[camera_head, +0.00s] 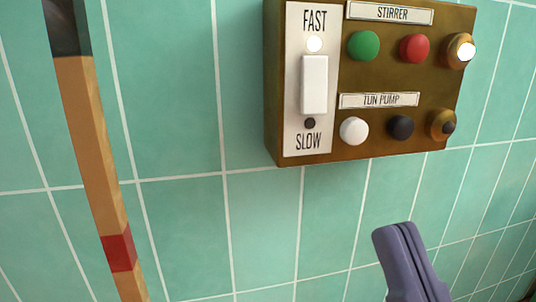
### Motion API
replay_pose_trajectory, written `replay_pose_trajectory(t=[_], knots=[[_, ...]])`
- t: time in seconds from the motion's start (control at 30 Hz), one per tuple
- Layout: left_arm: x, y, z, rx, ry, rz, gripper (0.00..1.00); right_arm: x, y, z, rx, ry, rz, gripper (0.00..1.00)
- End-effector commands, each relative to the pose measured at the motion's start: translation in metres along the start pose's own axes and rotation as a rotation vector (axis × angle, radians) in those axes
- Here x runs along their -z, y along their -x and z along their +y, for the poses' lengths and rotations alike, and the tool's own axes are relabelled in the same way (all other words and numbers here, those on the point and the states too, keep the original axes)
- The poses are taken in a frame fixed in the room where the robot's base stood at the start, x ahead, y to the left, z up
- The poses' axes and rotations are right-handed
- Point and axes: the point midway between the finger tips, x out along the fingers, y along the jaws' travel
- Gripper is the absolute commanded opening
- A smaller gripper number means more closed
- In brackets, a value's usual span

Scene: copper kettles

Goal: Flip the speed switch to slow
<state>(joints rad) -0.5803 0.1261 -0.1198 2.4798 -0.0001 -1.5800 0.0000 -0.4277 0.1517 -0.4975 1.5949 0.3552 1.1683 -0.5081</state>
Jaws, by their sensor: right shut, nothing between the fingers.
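The speed switch (314,84) is a white rocker on a pale plate at the left of a brown control box (380,150). The plate reads FAST at the top and SLOW at the bottom. The small lamp (314,43) under FAST is lit white; the lamp (310,123) above SLOW is dark. My right gripper (395,230) is shut and empty, below the box and to the right of the switch, apart from both in the picture. My left gripper is not in view.
The box also carries a green button (364,46), a red button (414,48), a white button (354,130), a black button (401,127) and two brass-ringed lamps, the upper one lit. A wooden pole with a red band (118,252) stands left. Green tiles (190,130) cover the wall.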

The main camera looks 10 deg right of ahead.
Motion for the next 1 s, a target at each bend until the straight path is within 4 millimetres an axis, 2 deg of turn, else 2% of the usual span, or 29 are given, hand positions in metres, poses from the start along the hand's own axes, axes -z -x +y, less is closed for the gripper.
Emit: replay_pose_trajectory(t=[0.33,0.47,0.57,0.97,1.0], knots=[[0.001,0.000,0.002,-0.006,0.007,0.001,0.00,0.001,0.000,0.000,-0.002,0.000,0.003,0.00],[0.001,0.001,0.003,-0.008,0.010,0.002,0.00,0.001,-0.007,0.000,-0.002,0.001,0.004,0.00],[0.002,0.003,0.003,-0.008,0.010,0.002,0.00,0.002,-0.021,0.000,-0.002,0.000,0.008,0.00],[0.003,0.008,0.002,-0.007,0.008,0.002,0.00,0.002,-0.104,0.001,-0.002,-0.001,0.009,0.00],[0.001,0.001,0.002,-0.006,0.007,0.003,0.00,-0.008,-0.106,0.000,-0.001,0.001,0.006,0.00]])
